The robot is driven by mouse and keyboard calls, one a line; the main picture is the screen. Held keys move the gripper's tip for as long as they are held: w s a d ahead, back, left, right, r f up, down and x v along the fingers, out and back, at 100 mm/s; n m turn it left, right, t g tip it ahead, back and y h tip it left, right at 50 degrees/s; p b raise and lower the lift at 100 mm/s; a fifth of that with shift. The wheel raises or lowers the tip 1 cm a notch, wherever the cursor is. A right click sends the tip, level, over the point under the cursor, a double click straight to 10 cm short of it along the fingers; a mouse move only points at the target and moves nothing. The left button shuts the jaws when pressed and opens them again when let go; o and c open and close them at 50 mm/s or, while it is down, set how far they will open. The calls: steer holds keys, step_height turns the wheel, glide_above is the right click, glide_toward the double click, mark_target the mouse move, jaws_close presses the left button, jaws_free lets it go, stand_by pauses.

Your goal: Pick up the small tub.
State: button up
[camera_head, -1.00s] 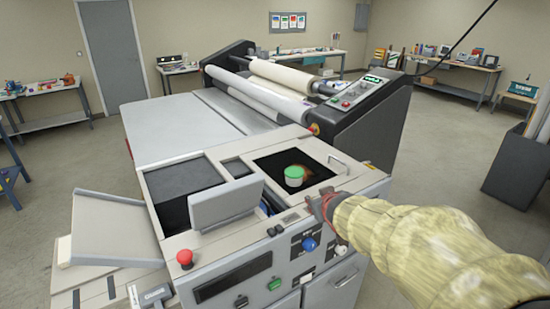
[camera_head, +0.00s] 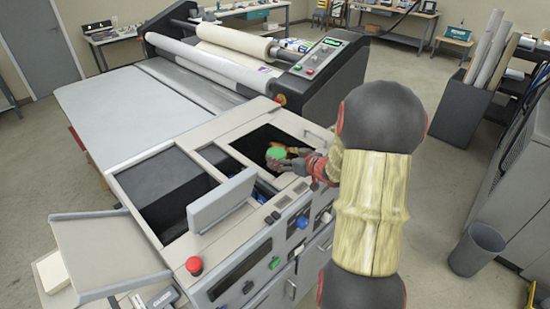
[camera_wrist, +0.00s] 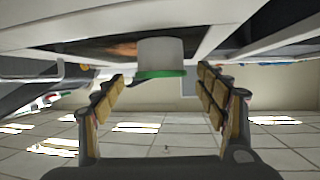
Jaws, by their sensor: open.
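The small tub (camera_head: 275,153) has a green lid and sits in the dark square opening on the right of the machine's top. In the wrist view the tub (camera_wrist: 161,55) shows its white body and green rim, with the picture appearing upside down. My gripper (camera_head: 287,163) is at the near side of the tub, close to the opening's front edge. In the wrist view my gripper (camera_wrist: 161,76) is open, its padded fingers spread wider than the tub. The tub lies ahead between the fingertips, and I see no finger pressing on it.
The opening's raised rim (camera_head: 245,133) surrounds the tub. An orange-brown thing lies in the opening behind it. An upright grey panel (camera_head: 222,201) and a red button (camera_head: 194,265) are to the left. Laminator rollers (camera_head: 215,65) stand behind. A grey bin (camera_head: 477,249) stands on the floor at right.

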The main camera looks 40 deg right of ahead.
mark_target(280, 156)
steer(key=x, duration=0.4)
steer(key=shift+w+f, duration=0.1)
steer(key=shift+f, duration=0.05)
steer(key=shift+c, duration=0.5)
steer(key=c, duration=1)
